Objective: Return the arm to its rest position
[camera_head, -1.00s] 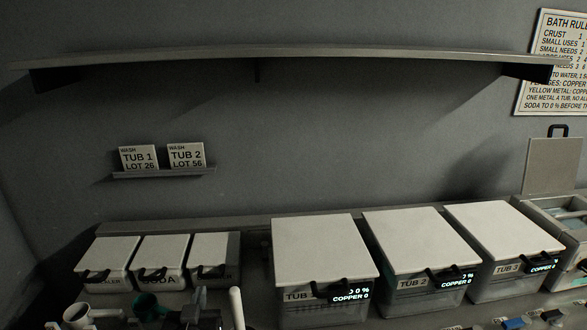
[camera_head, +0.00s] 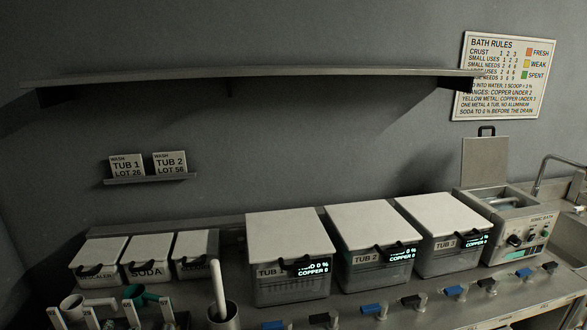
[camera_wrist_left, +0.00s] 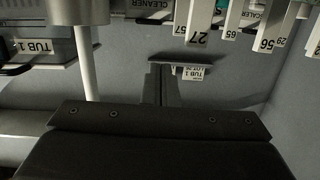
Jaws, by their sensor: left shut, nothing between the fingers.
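My left gripper (camera_head: 169,312) shows only as a small dark shape at the bottom left of the head view, between the hanging tags and a grey cup. In the left wrist view the dark, narrow fingers (camera_wrist_left: 161,82) are together above the wide black gripper body, with nothing between them. That view is upside down. The rest of the left arm is out of the head view or too dark to make out. My right gripper is not in view.
A cup (camera_head: 223,318) holding a pale rod stands near the gripper, with white numbered tags (camera_head: 92,318) to its left. Lidded tubs (camera_head: 288,238) and smaller bins (camera_head: 147,250) line the counter behind. The wall shelf (camera_head: 250,74) looks empty.

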